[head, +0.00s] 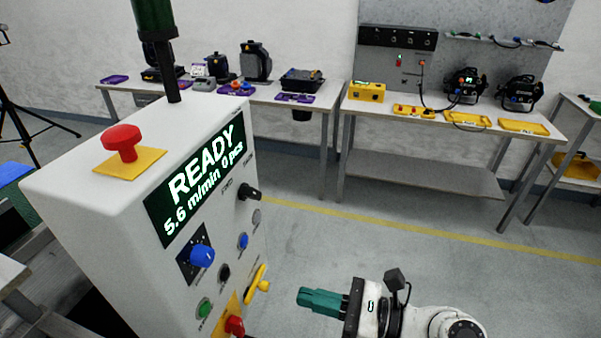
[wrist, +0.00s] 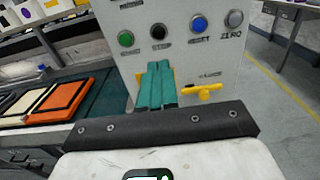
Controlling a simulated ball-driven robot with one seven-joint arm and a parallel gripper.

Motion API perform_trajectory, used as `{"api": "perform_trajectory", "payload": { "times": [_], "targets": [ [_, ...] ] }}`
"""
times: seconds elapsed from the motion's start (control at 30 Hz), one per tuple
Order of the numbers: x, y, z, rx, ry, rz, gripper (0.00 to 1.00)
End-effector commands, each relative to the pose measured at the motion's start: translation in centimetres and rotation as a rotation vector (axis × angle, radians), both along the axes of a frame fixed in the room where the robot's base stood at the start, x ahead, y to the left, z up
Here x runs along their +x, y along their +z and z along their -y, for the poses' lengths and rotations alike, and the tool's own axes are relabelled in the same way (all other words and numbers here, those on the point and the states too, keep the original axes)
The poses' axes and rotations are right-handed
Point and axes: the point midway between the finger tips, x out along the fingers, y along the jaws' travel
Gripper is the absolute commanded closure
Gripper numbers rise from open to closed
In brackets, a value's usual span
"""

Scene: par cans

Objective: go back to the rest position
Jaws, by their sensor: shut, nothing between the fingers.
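My gripper (head: 303,297) is at the bottom centre of the head view, its teal fingers pointing left toward the control cabinet (head: 95,215). The fingers lie together and hold nothing. In the wrist view my gripper (wrist: 158,66) points at the cabinet front, below a row of buttons. The fingers hide part of a yellow plate behind them. The yellow handle (wrist: 203,92) is just right of the fingers. In the head view a gap of floor shows between the fingertips and the cabinet.
The cabinet's display (head: 203,178) reads READY, 5.6 m/min, 0 pcs. A red mushroom button (head: 122,140) is on its top. Benches with lamps and yellow trays (head: 523,127) stand along the back wall. Open floor (head: 400,245) lies between. Orange-and-black panels (wrist: 57,101) lie left in the wrist view.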

Motion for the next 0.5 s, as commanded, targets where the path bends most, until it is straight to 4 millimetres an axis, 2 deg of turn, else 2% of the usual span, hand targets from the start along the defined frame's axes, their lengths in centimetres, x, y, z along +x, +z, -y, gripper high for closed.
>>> {"api": "perform_trajectory", "payload": {
  "times": [0.07,0.17,0.33,0.5],
  "targets": [
    [-0.1,-0.3,0.1,-0.014,-0.002,0.009,1.00],
    [-0.6,-1.8,0.4,-0.097,-0.008,0.064,1.00],
    [-3.1,-7.4,2.7,-0.439,0.015,0.285,1.00],
    [-6.9,-13.1,6.8,-0.848,0.161,0.539,1.00]
  ]
}}
